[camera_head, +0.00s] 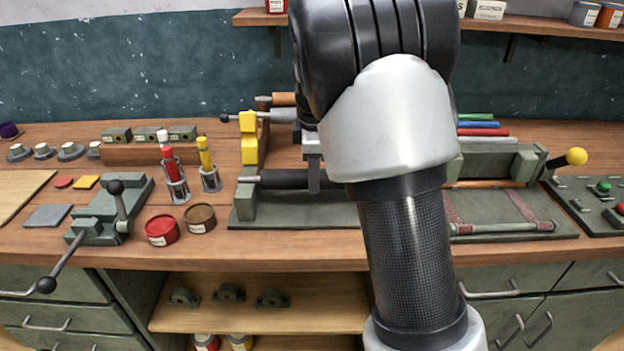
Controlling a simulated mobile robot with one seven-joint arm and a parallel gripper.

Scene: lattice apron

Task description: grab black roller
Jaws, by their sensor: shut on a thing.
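The black roller (283,179) lies level, with its left end at a grey-green upright block (246,195) of a low bench fixture. My gripper (313,180) is at the roller and shut on it, with one grey finger showing across its front. My arm hides the right part of the roller and most of the gripper, so I cannot tell whether the roller is clear of its support.
Marker holders (210,180), red (162,230) and brown tins (199,217), and a lever clamp (112,210) are to the left. A yellow-knobbed lever (576,157) juts up at right.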

